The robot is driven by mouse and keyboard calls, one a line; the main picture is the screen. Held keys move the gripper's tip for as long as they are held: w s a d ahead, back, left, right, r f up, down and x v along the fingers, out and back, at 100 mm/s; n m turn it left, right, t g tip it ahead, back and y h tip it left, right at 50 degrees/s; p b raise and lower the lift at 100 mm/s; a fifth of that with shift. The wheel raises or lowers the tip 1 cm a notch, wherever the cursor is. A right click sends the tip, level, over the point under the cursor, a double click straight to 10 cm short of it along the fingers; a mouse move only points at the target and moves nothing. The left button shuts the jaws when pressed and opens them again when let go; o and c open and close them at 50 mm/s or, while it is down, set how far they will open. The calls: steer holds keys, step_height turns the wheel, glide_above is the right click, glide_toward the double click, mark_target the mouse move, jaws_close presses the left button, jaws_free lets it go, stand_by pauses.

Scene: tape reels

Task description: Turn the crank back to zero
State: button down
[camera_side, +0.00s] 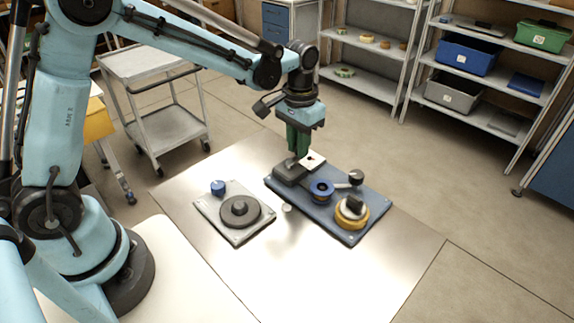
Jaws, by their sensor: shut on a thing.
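My gripper (298,156) points down over the far left end of a blue board (335,231). Its green fingers are shut on what looks like a cream square piece with a dark spot (313,160), beside a dark grey block (291,173). The grip itself is partly hidden. To the left, a light grey plate (208,209) carries a dark round disc with a raised hub (239,209) and a blue knob (218,187). On the blue board, a black knob (355,177) sits at the end of a short arm. I cannot tell which of these is the crank, and no zero mark is readable.
The board also carries a blue reel (321,190) and a yellow reel with a dark top (352,211). A small pale round thing (286,208) lies between plate and board. The front of the metal table (330,285) is clear. A trolley (165,125) and shelves stand behind.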

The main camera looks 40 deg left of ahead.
steer(key=shift+a, duration=0.5)
steer(key=shift+s+a, duration=0.4)
steer(key=shift+a, duration=0.1)
steer(key=shift+s+a, duration=0.45)
steer(key=shift+s, duration=0.15)
steer(key=shift+s, duration=0.1)
